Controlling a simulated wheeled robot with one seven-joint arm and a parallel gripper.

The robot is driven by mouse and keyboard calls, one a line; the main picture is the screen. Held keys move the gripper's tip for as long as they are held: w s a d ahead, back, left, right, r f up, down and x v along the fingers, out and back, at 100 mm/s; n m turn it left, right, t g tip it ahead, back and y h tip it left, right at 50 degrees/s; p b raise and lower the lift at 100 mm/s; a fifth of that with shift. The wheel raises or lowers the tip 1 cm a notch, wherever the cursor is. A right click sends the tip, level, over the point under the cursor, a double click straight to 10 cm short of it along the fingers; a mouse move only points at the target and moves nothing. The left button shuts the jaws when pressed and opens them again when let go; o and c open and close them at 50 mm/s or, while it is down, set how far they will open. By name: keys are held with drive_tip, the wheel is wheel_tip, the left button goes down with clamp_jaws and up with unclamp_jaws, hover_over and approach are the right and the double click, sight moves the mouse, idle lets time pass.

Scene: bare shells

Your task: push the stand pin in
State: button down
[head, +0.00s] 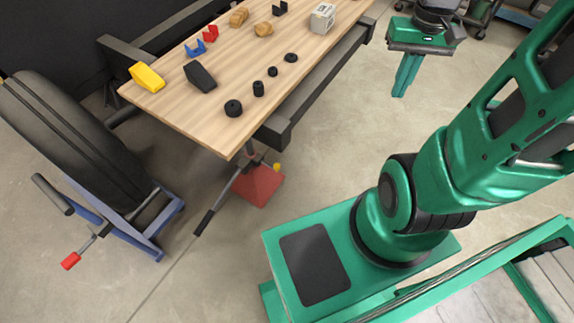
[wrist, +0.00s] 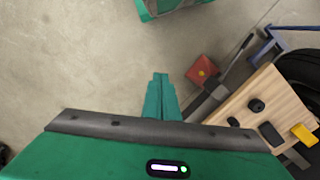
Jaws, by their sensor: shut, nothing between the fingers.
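The stand has a red foot (head: 258,187) on the floor under the table's near corner, and this red foot also shows in the wrist view (wrist: 200,66). A small yellow knob, which looks like the stand pin (head: 277,167), sticks out beside the stand's post; it shows as a yellow dot in the wrist view (wrist: 201,73). How far the pin is in, I cannot tell. My gripper (head: 399,93) is at the upper right, well apart from the stand, pointing down. Its fingers are together and empty in the wrist view (wrist: 160,76).
A wooden table (head: 160,108) with several small parts stands above the stand. A dark bar with a black grip (head: 205,222) juts from the stand towards lower left. A tyre on a blue frame (head: 150,232) is at the left. Open floor lies between stand and gripper.

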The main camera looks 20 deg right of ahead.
drive_tip(key=w+d+f+n+y, duration=0.1)
drive_tip(key=w+f+y, duration=0.1)
drive_tip(key=w+f, duration=0.8)
drive_tip(key=w+d+f+n+y, duration=0.1)
drive_tip(key=w+f, duration=0.6)
drive_tip(key=f, duration=0.7)
drive_tip(key=a+f+m+t+y, duration=0.1)
drive_tip(key=a+f, duration=0.4)
drive_tip(key=f, duration=0.9)
drive_tip(key=w+a+f+m+t+y, duration=0.1)
drive_tip(key=a+f+t+y, duration=0.2)
drive_tip(key=f, duration=1.2)
drive_tip(key=shift+w+a+y, duration=0.3)
drive_tip(key=shift+a+y, duration=0.2)
drive_tip(key=shift+a, duration=0.45)
drive_tip(key=w+a+r+x, duration=0.1)
drive_tip(key=r+x, duration=0.1)
drive_tip(key=x, duration=1.1)
drive_tip(key=shift+a, duration=0.3)
